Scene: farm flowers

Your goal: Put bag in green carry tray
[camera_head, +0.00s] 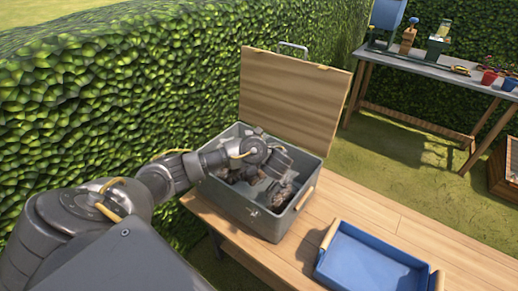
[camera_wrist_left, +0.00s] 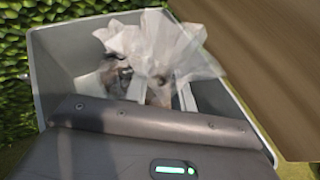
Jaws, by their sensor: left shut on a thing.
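A crumpled, translucent white plastic bag (camera_wrist_left: 155,42) is inside the grey box (camera_wrist_left: 60,62) in the left wrist view, with brownish contents under it. My left gripper (camera_head: 280,166) reaches into the grey box (camera_head: 262,222) in the head view and is shut on the bag. The fingertips are hard to make out. Greyish, brown-mottled bags (camera_head: 272,192) lie in the box around the gripper. The carry tray (camera_head: 368,262) looks blue, not green; it has wooden handles and is empty. My right gripper is out of view.
The box's wooden lid (camera_head: 292,88) stands open at its back. Box and tray share a wooden table (camera_head: 420,235), with bare planks between and behind them. A hedge (camera_head: 110,95) borders the left. A workbench (camera_head: 440,68) with tools and pots stands at the back right.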

